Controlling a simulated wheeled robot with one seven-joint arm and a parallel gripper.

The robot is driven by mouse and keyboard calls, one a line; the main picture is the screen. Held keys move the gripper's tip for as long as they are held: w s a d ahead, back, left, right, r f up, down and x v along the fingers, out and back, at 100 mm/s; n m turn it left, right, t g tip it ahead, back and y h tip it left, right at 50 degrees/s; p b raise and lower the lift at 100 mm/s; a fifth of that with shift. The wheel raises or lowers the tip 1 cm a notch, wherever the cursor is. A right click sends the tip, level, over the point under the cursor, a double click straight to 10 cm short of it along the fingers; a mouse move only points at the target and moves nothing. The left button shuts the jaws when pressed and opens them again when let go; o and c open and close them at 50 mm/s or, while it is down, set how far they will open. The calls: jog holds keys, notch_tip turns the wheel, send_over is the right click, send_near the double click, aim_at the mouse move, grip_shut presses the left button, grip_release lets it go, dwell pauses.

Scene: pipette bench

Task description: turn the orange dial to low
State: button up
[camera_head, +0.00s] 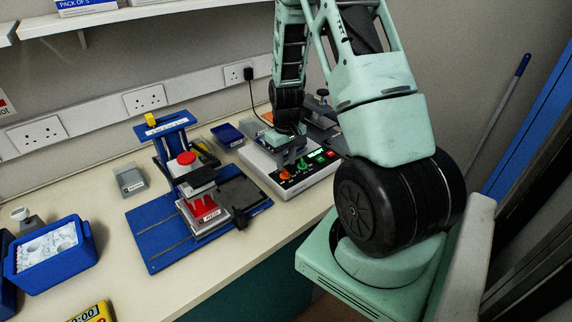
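The orange dial (284,174) sits at the left end of the black front panel of a white bench device (262,160). Its setting is too small to read. A green dial (302,164) sits to its right on the same panel. My arm reaches down over the device from above. My gripper (290,150) is small and partly hidden at the arm's lower end, over the device and a little behind the dials. It looks apart from the orange dial, and I cannot make out whether its fingers are open or shut.
A blue stand with a red knob (186,158) stands on a blue base left of the device. A blue ice box (48,255), a grey box (130,179) and a yellow timer (92,313) are further left. A dark blue box (228,134) is behind. The bench front is mostly clear.

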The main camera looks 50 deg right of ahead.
aim_at(285, 170)
jog(key=shift+f+p, duration=0.3)
jog(key=shift+f, duration=1.35)
grip_shut()
jog(key=shift+m, duration=0.3)
jog(key=m+b, duration=0.2)
jog(key=m, duration=0.3)
jog(key=shift+w+a, duration=0.1)
jog(key=m, duration=0.6)
jog(key=shift+w, duration=0.1)
jog(key=shift+m, duration=0.3)
